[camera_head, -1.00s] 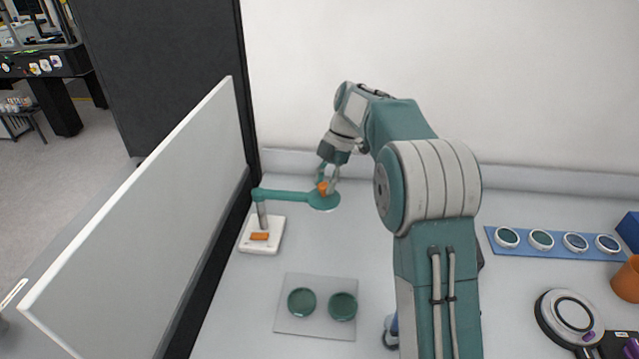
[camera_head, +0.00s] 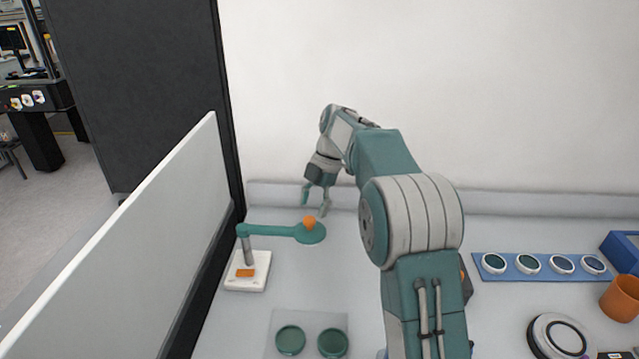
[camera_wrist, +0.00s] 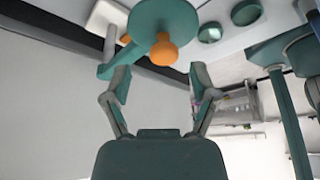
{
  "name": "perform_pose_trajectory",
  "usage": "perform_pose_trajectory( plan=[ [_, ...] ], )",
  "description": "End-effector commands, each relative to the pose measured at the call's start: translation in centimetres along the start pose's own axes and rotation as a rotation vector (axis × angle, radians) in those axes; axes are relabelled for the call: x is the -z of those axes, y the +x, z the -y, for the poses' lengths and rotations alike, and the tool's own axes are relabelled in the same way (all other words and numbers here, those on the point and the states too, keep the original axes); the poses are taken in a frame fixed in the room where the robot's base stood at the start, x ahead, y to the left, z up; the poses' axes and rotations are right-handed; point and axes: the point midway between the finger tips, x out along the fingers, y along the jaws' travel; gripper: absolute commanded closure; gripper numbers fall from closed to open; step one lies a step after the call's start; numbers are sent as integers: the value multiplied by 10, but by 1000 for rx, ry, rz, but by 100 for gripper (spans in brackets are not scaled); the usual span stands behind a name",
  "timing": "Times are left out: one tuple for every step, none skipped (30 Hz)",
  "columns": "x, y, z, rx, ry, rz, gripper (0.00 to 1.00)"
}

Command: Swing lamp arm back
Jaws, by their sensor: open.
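The lamp has a teal arm (camera_head: 268,230) on a post over a white base (camera_head: 246,272) with an orange patch. Its arm points right, ending in a round teal head (camera_head: 313,235) with an orange knob (camera_head: 309,222) on top. My gripper (camera_head: 315,208) is open and empty, a little above and behind the knob. In the wrist view, the knob (camera_wrist: 163,50) and round head (camera_wrist: 165,18) show beyond my open fingers (camera_wrist: 160,80), with the knob apart from both fingertips.
Two dark green discs (camera_head: 290,340) lie on a clear plate in front of the lamp. A pale panel (camera_head: 130,240) stands at left. A blue tray (camera_head: 480,262) of several round optics and an orange cup (camera_head: 622,298) are at right.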

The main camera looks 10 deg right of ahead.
Motion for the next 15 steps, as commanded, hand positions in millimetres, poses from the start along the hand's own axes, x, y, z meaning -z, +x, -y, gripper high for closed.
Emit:
perform_pose_trajectory(
  plan=[
    [-1,-11,-1,-4,0,3,24],
    [-1,-16,-1,-3,0,2,24],
    [-1,-23,-1,-3,1,2,24],
    [-1,-29,-1,-4,1,3,24],
    [-1,-34,-1,-3,2,3,24],
    [-2,-40,-1,-3,2,2,24],
    [-2,-44,-1,-2,2,1,24],
    [-2,-48,-2,-3,2,2,24],
    [-2,-54,-2,-2,1,2,24],
    [-2,-59,-2,-2,1,2,24],
    [-2,-63,-1,-2,1,2,24],
    [-2,-68,-2,-2,1,2,24],
    [-2,-71,-2,-1,1,1,24],
    [-2,-74,-2,-2,1,1,24],
    [-2,-78,-2,-1,2,1,24]
  ],
)
